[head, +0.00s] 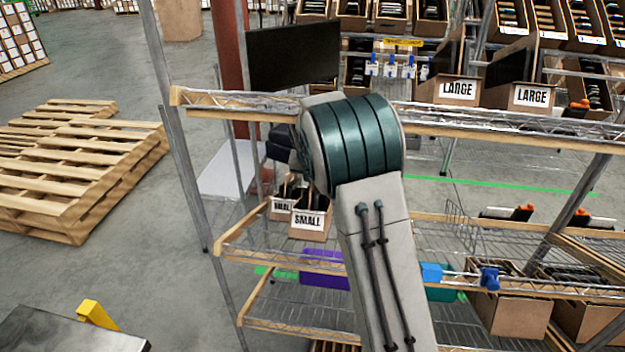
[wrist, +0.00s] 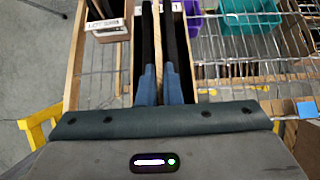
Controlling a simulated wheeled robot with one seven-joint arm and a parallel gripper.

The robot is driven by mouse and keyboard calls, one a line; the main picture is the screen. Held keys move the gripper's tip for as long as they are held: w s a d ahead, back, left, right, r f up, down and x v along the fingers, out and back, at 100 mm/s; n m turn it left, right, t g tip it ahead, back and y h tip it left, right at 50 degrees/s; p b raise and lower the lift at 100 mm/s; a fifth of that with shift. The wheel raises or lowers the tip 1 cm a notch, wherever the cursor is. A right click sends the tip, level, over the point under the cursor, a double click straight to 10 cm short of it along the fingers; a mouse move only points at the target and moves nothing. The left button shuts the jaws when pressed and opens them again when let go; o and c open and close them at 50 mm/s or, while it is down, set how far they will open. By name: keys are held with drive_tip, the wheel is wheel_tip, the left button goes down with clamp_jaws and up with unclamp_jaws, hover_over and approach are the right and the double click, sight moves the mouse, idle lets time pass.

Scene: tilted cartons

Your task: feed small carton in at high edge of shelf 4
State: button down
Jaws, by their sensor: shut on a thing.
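In the wrist view my gripper (wrist: 159,60) reaches forward with its two dark fingers close together. They are shut on a thin brown upright wall of a small carton (wrist: 159,40), whose dark inside shows around the fingers. In the head view my arm hides the gripper and the held carton. Two cartons marked SMALL (head: 310,219) stand at the left end of a sloped wire shelf (head: 455,235) with wooden edging. No shelf number is readable.
A purple bin (head: 324,268) and a teal bin (head: 440,291) are lower, near my arm. A shelf post (head: 180,150) rises at the left. Pallets (head: 75,165) lie on the floor far left, with clear floor between.

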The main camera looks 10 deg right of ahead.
drive_tip(key=shift+w+d+f, duration=0.25)
drive_tip(key=shift+w+f, duration=0.1)
drive_tip(key=shift+w, duration=0.4)
drive_tip(key=shift+w+d+f, duration=0.25)
drive_tip(key=shift+w+f, duration=0.15)
drive_tip(key=shift+w, duration=0.35)
drive_tip(key=shift+w+d+f, duration=0.25)
drive_tip(key=shift+w+f, duration=0.1)
drive_tip(key=shift+w, duration=0.4)
drive_tip(key=shift+f, duration=0.3)
drive_tip(key=shift+s+a+f+b, duration=0.15)
drive_tip(key=shift+s+f+b, duration=0.3)
drive_tip(key=shift+f+b, duration=0.3)
drive_tip(key=shift+s+a+f+b, duration=0.15)
drive_tip(key=shift+s+f+b, duration=0.25)
drive_tip(key=shift+f+b, duration=0.35)
drive_tip(key=shift+s+f, duration=0.1)
drive_tip(key=shift+f, duration=0.1)
drive_tip(key=c, duration=1.5)
unclamp_jaws()
drive_tip(key=shift+f, duration=0.1)
drive_tip(key=shift+b+v, duration=0.3)
drive_tip(key=shift+v, duration=3.55)
